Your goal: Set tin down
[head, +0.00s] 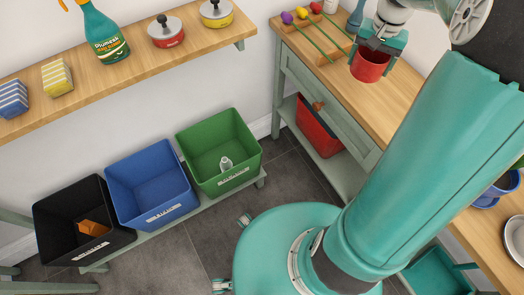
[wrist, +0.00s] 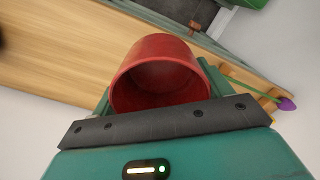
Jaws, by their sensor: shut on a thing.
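The red tin (head: 369,68) is an open-topped cylinder, held upright over the wooden counter at the upper right. My gripper (head: 379,48) is shut on it, with a finger at either side. In the wrist view the tin (wrist: 160,70) fills the middle, its dark inside showing and looking empty. The counter (wrist: 60,45) shows behind it. I cannot tell whether the tin's base touches the counter.
A wooden rack with coloured balls on green sticks (head: 318,35) stands close left of the tin. A blue-grey bottle (head: 355,17) is behind. Bare counter (head: 392,105) lies in front. A red bin (head: 318,127) sits on the shelf below.

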